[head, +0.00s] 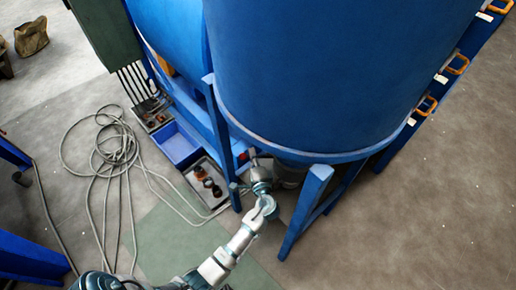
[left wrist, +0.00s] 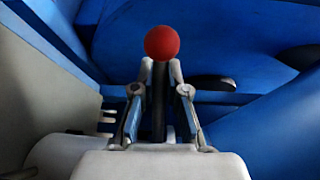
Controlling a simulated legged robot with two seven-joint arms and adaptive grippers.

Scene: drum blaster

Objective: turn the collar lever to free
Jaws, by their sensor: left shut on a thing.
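The collar lever has a red ball knob (left wrist: 162,43) on a dark shaft (left wrist: 159,100), seen upright in the left wrist view. My left gripper (left wrist: 160,75) is shut on the shaft just below the knob, one finger on each side. In the head view my left gripper (head: 253,160) is at the lower left edge of the big blue drum (head: 330,70), beside a blue leg. A small red spot, likely the knob (head: 243,157), shows next to it. The collar itself is mostly hidden under the drum. My right gripper is not in view.
Blue support legs (head: 305,210) stand close to the right of my left arm. A blue bin (head: 176,145) and a grey tray (head: 205,180) with brown fittings lie to the left. A loose grey hose (head: 100,150) is coiled on the floor. The floor at the right is clear.

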